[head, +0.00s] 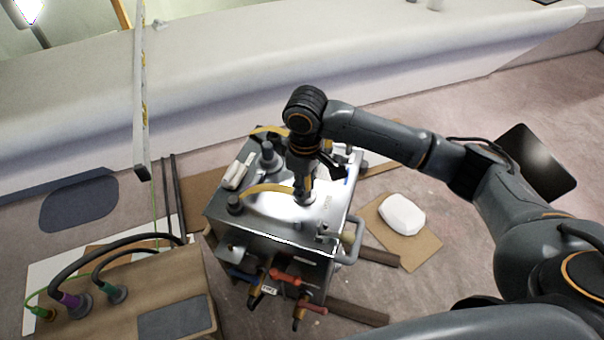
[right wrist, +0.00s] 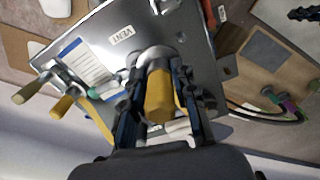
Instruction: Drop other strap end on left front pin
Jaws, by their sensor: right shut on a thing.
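The yellow strap (head: 266,189) arches over the top of the metal tank (head: 285,222) near its front. Its left end lies at the dark left front pin (head: 235,203); whether it is around the pin or beside it I cannot tell. My right gripper (head: 306,192) points down at the tank top, at the strap's right part. In the right wrist view the gripper (right wrist: 158,110) is shut on a yellow strap piece (right wrist: 160,92), close above the tank top. The fingers hide the strap's held end in the head view. My left gripper is not in view.
A second yellow strap (head: 268,130) and a dark post (head: 267,155) are at the tank's back. Red-handled valves (head: 292,279) hang at its front. A wooden box with hoses (head: 165,285) stands left. A white pad (head: 402,215) lies right on cardboard.

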